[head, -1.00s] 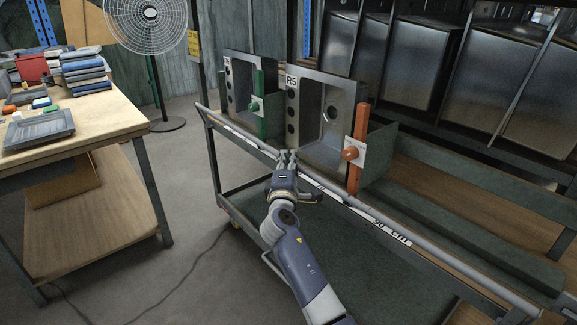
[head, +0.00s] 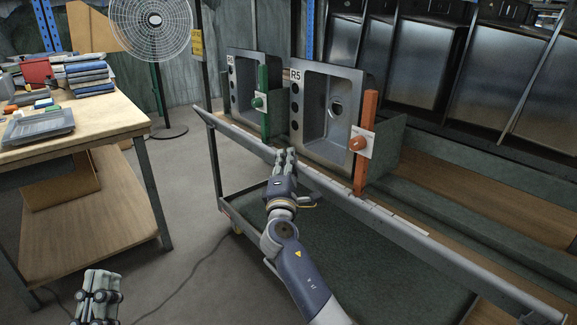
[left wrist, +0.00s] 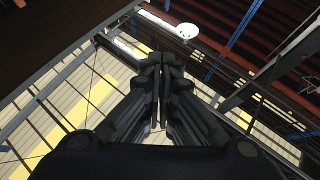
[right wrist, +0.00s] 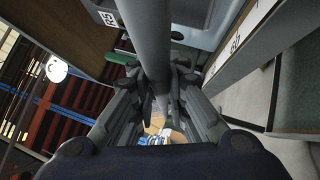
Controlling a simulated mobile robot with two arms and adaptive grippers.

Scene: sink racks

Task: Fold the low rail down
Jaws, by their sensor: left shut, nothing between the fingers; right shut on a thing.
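The low rail (head: 425,248) is a long grey bar along the near edge of the cart, below the sinks. It shows a broad grey face, with pale label patches along its upper edge. My right gripper (head: 286,156) is shut on the rail near its middle-left part. In the right wrist view the rail's round tube (right wrist: 148,35) runs between the fingers (right wrist: 157,95). My left gripper (head: 100,290) is shut and empty, low at the left, away from the cart. Its closed fingers show in the left wrist view (left wrist: 161,80).
Two steel sinks stand on the cart; the nearer is marked R5 (head: 303,128). A green post (head: 263,105) and an orange post (head: 364,155) stand before them. A workbench (head: 100,122) is at left, a fan (head: 150,25) behind. More sinks (head: 430,70) stand at back right.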

